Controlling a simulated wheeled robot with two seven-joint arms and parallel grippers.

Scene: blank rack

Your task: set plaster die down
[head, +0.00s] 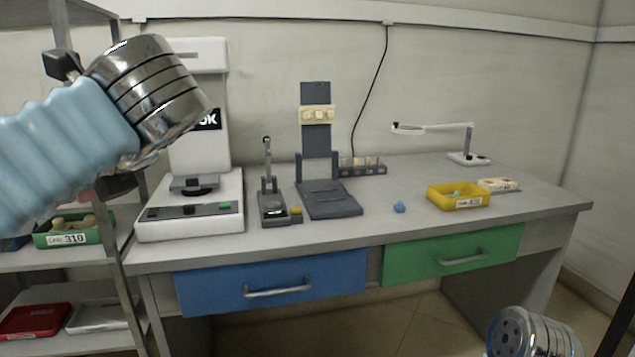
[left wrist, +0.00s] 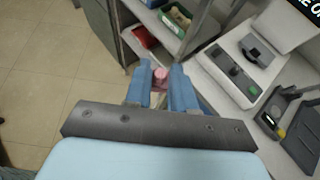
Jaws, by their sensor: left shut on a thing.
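In the left wrist view my left gripper (left wrist: 160,72) has its blue fingers shut on a small pinkish piece, the plaster die (left wrist: 160,77). The die is held in the air in front of the shelf rack and left of the white machine. Its lower part is hidden between the fingers. In the head view my left arm comes in from the left and hides most of this gripper. Only a silver link of my right arm shows at the lower right of the head view; its gripper is out of view.
The grey bench (head: 365,225) carries a white machine (head: 190,215), a dark stand (head: 328,200), a small dark gauge (head: 273,208), a blue lump (head: 399,207), a yellow tray (head: 458,205) and a lamp (head: 468,158). A rack at left holds a green bin (head: 70,240) and red tray (head: 35,320). The bench's middle front is clear.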

